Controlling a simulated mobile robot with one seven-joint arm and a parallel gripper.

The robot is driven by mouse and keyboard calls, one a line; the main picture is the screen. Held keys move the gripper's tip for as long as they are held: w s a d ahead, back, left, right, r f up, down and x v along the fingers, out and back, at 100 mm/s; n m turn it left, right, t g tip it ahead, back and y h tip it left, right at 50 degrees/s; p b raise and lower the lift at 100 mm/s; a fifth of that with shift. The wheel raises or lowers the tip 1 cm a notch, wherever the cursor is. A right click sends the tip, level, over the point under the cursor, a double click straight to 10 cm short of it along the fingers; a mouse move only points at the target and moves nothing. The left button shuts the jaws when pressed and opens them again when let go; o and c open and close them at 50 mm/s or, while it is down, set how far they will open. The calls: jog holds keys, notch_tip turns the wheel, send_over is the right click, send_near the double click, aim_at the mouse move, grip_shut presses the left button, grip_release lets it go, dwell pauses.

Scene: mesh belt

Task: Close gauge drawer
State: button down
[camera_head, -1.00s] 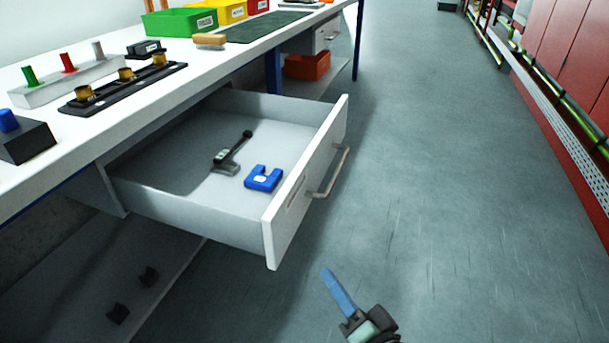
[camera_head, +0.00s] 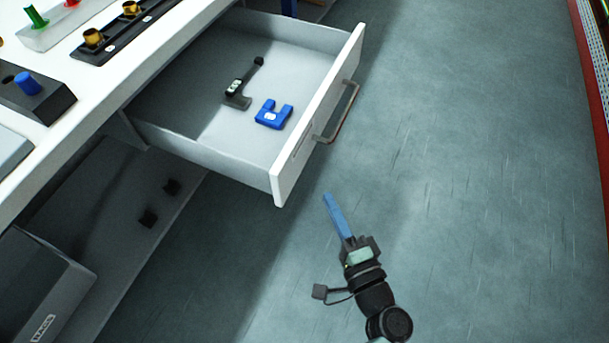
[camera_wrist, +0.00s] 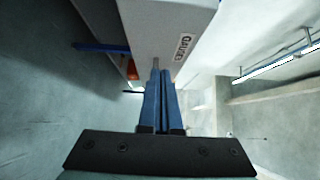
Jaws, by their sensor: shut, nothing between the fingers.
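The gauge drawer (camera_head: 215,142) is pulled well out of the white bench. Its white front panel (camera_head: 290,172) carries a metal bar handle (camera_head: 343,113). Inside lie a blue U-shaped gauge (camera_head: 273,114) and a dark gauge with a long stem (camera_head: 238,92). My gripper (camera_head: 328,196) has its blue fingers shut and empty, in front of the drawer and apart from it in the head view. In the wrist view my gripper (camera_wrist: 157,72) points toward a pale panel with a label reading "GAUGES" (camera_wrist: 183,46). The exact gap to the panel cannot be told.
The bench top (camera_head: 65,95) holds a black block with a blue knob (camera_head: 28,84) and a black rack with brass pieces (camera_head: 112,28). A lower shelf (camera_head: 125,225) has small dark blocks. The floor (camera_head: 470,190) to the right is clear.

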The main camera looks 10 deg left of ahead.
aim_at(297, 164)
jog(key=w+a, duration=0.5)
jog(key=shift+w+a, duration=0.15)
jog(key=shift+a, duration=0.25)
